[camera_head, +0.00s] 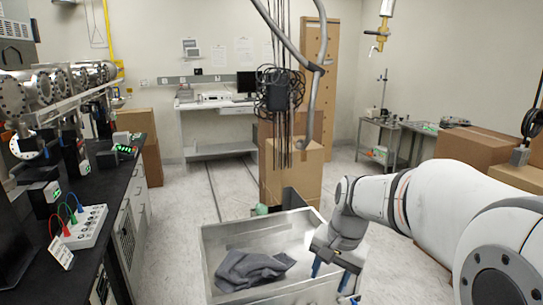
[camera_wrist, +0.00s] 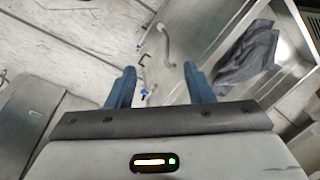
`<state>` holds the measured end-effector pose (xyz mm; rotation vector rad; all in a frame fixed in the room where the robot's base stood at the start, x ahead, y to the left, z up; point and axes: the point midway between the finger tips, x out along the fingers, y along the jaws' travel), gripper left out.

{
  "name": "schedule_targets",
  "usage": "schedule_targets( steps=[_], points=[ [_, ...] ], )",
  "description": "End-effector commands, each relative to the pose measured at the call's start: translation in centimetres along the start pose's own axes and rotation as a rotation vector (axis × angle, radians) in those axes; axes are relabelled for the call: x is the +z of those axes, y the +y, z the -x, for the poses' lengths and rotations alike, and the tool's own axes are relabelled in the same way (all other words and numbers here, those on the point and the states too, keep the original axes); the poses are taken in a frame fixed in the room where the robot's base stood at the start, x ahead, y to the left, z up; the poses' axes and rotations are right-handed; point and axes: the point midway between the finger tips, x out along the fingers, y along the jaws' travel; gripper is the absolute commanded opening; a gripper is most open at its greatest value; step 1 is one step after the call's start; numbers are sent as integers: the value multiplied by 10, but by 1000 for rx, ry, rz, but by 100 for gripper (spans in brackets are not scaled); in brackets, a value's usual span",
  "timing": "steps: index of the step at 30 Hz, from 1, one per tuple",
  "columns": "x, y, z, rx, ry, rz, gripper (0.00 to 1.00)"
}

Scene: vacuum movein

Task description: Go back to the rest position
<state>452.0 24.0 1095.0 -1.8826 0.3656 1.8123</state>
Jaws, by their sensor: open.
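My gripper (camera_head: 331,276) hangs at the end of my white arm, at the right front side of the light grey bin (camera_head: 212,249) in the head view. In the wrist view my gripper (camera_wrist: 160,86) has its two blue fingers spread apart, with nothing held between them. A dark grey cloth (camera_head: 250,268) lies crumpled in the bin, left of my gripper. The cloth also shows in the wrist view (camera_wrist: 245,52), to the right of the fingers. The bin wall (camera_wrist: 215,45) shows there too.
A black-topped bench (camera_head: 90,210) with instruments runs along the left. Cardboard boxes (camera_head: 300,172) stand behind the bin under hanging cables (camera_head: 280,95). More boxes (camera_head: 472,148) stand at the right. Pale floor (camera_head: 185,225) is open between bench and bin.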

Motion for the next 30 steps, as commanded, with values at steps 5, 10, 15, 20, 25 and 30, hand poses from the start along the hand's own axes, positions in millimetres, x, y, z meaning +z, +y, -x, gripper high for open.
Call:
schedule_targets(
  steps=[5, 10, 15, 20, 25, 30],
  points=[
    [51, 41, 16, 25, 95, 227, 47],
    [90, 75, 15, 61, 165, 420, 47],
    [111, 95, 11, 87, 204, 535, 47],
    [116, 101, 9, 96, 214, 569, 47],
    [116, 100, 9, 96, 213, 568, 47],
    [116, 100, 9, 96, 213, 567, 47]
  ],
)
